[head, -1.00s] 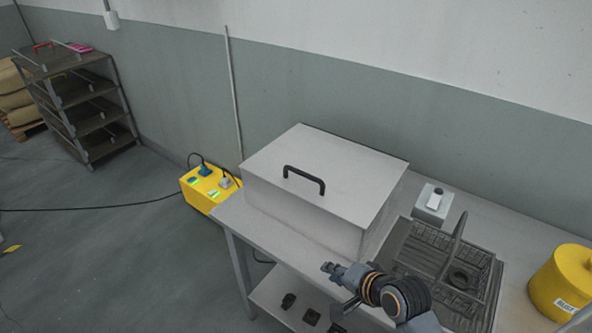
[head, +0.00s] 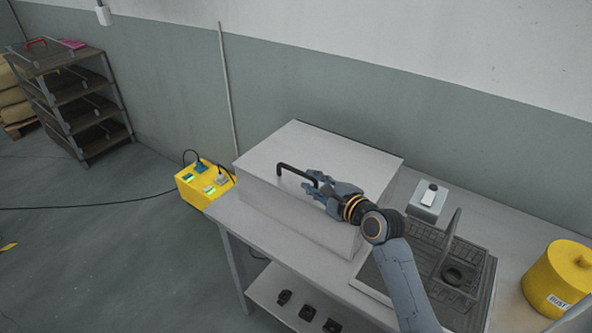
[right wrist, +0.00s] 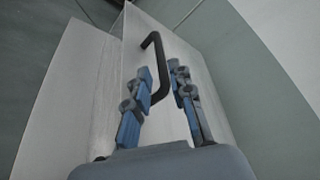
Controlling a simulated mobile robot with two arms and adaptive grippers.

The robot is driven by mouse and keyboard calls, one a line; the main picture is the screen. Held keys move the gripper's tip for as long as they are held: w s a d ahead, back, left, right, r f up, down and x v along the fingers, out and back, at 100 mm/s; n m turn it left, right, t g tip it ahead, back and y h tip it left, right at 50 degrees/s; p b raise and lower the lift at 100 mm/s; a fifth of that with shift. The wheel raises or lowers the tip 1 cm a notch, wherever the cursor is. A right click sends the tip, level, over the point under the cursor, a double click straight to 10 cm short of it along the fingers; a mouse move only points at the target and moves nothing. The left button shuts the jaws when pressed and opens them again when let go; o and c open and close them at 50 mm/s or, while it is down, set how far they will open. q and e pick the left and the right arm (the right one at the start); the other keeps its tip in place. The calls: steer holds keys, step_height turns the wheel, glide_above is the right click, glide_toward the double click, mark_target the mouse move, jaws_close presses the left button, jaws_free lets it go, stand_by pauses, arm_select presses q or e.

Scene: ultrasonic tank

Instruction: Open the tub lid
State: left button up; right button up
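The tub is a large pale grey box (head: 270,211) on the table, with its flat lid (head: 330,147) closed on top. A black bar handle (head: 293,171) stands near the lid's front edge. My right gripper (head: 311,183) is over the lid at the handle's right end. In the right wrist view my right gripper (right wrist: 163,85) is open, and the handle (right wrist: 157,65) rises ahead with its lower end between the fingers. I cannot tell whether a finger touches it. My left gripper is not in view.
A dark wire basket (head: 455,262) with an upright handle stands right of the tub. A small grey box (head: 428,201) and a yellow canister (head: 560,279) are also there. A yellow power box (head: 204,184) sits left of the tub. A shelf rack (head: 80,105) stands far left.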

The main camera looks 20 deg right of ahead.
mark_target(301, 174)
steer(key=x, duration=0.8)
steer(key=shift+s, duration=0.1)
jaws_close()
